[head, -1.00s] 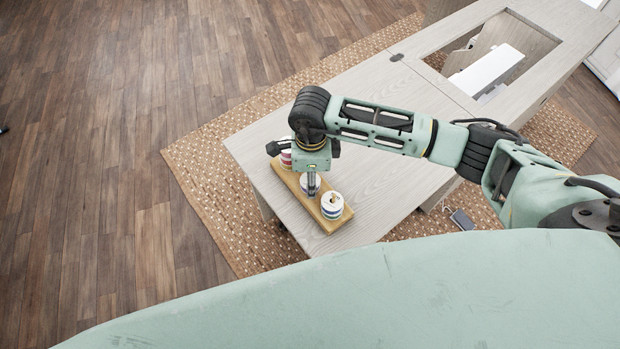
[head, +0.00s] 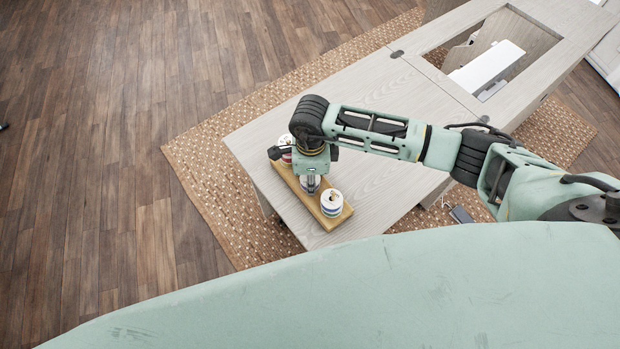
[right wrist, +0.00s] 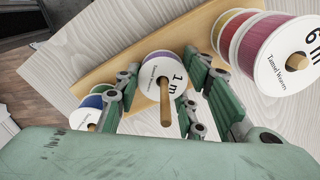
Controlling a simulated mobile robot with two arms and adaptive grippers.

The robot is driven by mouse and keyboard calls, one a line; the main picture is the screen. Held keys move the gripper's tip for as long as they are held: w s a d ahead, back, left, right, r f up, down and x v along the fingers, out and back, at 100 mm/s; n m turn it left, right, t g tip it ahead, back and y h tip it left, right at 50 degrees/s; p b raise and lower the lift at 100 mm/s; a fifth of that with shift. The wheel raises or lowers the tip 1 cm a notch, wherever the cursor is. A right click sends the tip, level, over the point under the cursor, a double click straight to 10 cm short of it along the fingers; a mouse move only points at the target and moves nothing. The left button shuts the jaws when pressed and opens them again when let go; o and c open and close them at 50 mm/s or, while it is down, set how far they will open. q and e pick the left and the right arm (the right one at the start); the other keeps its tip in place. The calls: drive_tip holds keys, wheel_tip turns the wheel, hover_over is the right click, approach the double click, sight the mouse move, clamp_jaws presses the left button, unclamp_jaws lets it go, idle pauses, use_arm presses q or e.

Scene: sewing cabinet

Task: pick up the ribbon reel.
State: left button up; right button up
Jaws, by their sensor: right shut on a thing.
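The ribbon reel (right wrist: 163,74), with a white face and a purple band, is the middle reel on a wooden peg in the right wrist view. In the head view its pale top (head: 309,184) shows just under my right gripper (head: 311,180), which hides most of it. In the right wrist view the fingers of my right gripper (right wrist: 160,88) stand on both sides of the reel and are shut on it. The peg still passes through its centre. The reel appears to be at the wooden base (head: 322,217). My left gripper is not in view.
A white-faced reel with blue and green bands (head: 331,203) stands at the base's near end. A larger red and purple reel (right wrist: 275,48) stands at the other end, close to one finger. The pale cabinet top (head: 385,185) is clear to the right.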

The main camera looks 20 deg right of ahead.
drive_tip(key=shift+w+r, duration=0.1)
drive_tip(key=shift+r, duration=0.35)
wheel_tip(320, 180, up, 17)
drive_tip(key=b, duration=0.3)
drive_tip(key=shift+b, duration=0.3)
drive_tip(key=shift+r, duration=0.1)
